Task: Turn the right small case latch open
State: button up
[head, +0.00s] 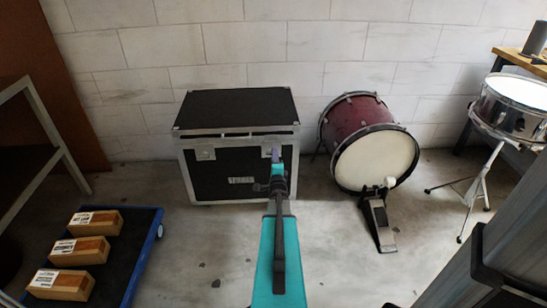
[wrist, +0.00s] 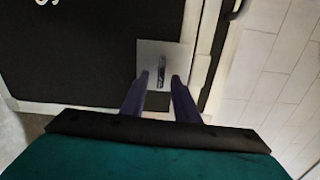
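The black flight case (head: 240,107) with silver edges stands on the floor against the wall, its lid closed. Its right small latch shows in the wrist view as a pale square plate with a narrow grey turning piece (wrist: 161,72); in the head view my arm largely covers it. My gripper (wrist: 159,80) is open, with its two dark purple fingers reaching the plate on either side of the turning piece. Contact between fingers and piece cannot be told. In the head view the gripper (head: 276,156) is at the case front's upper right. The left latch (head: 205,153) is uncovered.
A dark red bass drum (head: 352,123) with a pedal (head: 379,220) stands right of the case. A snare drum (head: 512,105) on a stand is further right. A low dolly (head: 134,248) with wooden blocks is at the lower left.

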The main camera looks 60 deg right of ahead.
jog(key=p+v, duration=0.1)
jog(key=v, duration=1.2)
jog(key=shift+a, duration=0.2)
jog(key=shift+w+r, duration=0.15)
